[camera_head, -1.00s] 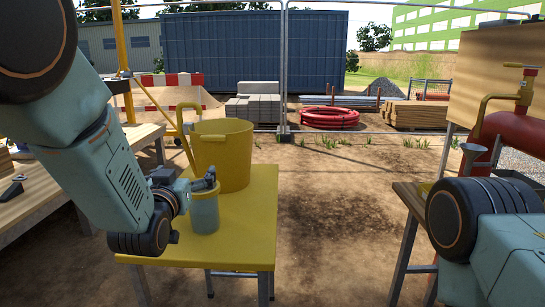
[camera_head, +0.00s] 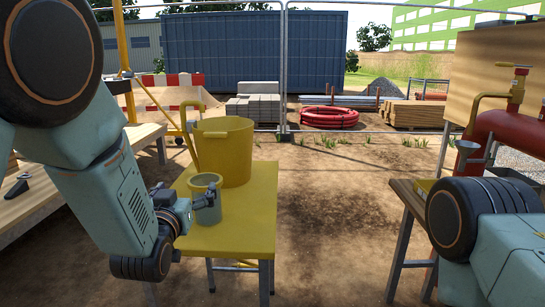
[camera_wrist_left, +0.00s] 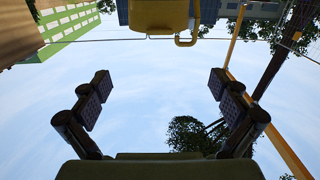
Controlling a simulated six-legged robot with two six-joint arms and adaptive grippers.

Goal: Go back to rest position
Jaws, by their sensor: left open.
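My left gripper (camera_head: 206,199) shows low in front of a small grey-green cup (camera_head: 207,181) on the yellow table (camera_head: 250,225). It overlaps the cup in the head view. In the left wrist view the gripper's fingers (camera_wrist_left: 160,87) are spread wide, with only sky between them. The cup stands upright and its open top shows; part of its side is hidden by the gripper. My right arm comes in at the right edge of the head view, but its gripper is out of view.
A yellow bucket (camera_head: 226,150) stands behind the cup; it also shows in the left wrist view (camera_wrist_left: 158,17). A wooden workbench (camera_head: 40,190) is at left, another bench (camera_head: 410,200) at right near a red tank (camera_head: 513,140). Bare ground (camera_head: 325,220) lies between the table and right bench.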

